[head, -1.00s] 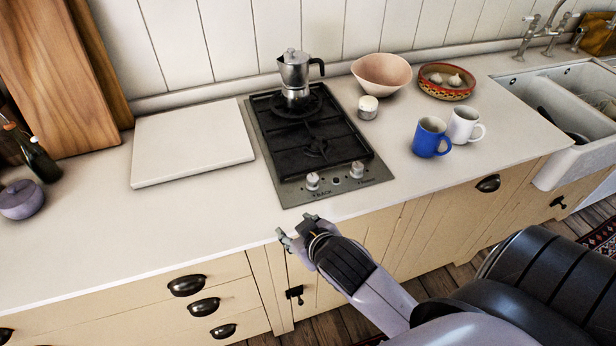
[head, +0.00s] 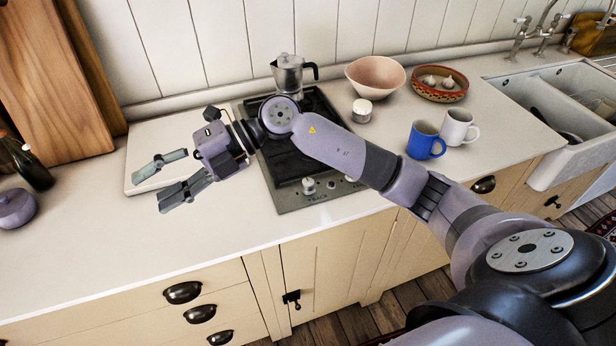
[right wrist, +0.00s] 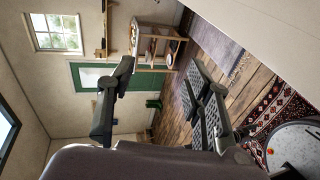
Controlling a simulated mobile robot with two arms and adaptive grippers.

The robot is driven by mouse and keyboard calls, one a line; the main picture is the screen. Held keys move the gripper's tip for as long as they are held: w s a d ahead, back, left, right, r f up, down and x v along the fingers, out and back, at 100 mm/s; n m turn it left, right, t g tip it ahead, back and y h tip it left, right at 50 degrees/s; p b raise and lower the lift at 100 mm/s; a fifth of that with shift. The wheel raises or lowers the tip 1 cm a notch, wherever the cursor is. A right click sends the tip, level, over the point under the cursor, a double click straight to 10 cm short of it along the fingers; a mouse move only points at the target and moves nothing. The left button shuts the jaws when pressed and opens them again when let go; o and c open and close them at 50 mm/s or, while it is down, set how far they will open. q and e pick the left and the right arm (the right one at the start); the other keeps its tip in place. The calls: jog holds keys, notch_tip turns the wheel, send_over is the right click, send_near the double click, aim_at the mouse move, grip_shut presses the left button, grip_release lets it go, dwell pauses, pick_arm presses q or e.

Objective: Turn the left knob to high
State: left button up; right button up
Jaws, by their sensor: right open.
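The left knob (head: 309,186) is a small silver knob on the front strip of the black gas hob (head: 290,204). The right knob is partly hidden behind my right arm. My right gripper (head: 167,178) is open and empty, left of the hob, over the white board's front part and pointing left. It is apart from the left knob. In the right wrist view its open fingers (right wrist: 165,108) show nothing between them. My left gripper is in no view.
A moka pot (head: 290,75) stands on the hob's rear burner. A white board (head: 150,135) lies left of the hob. A pink bowl (head: 376,76), a small white-lidded jar (head: 362,110), a blue mug (head: 425,140) and a white mug (head: 457,127) stand to the right.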

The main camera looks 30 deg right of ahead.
jog(key=w+d+f+h, duration=0.1)
jog(key=d+f+h, duration=0.15)
jog(key=d, duration=0.25)
jog(key=w+d+f+h, duration=0.2)
jog(key=d+h, duration=0.2)
jog(key=d, duration=0.1)
notch_tip(320, 180, up, 2)
jog(key=m+g+h, duration=0.2)
jog(key=m+h, duration=0.2)
jog(key=h, duration=0.4)
send_over(308, 181)
notch_tip(308, 181, down, 17)
jog(key=p, duration=0.2)
jog(key=shift+s+r+p, duration=0.1)
jog(key=shift+p, duration=0.2)
jog(key=shift+c, duration=0.2)
grip_shut()
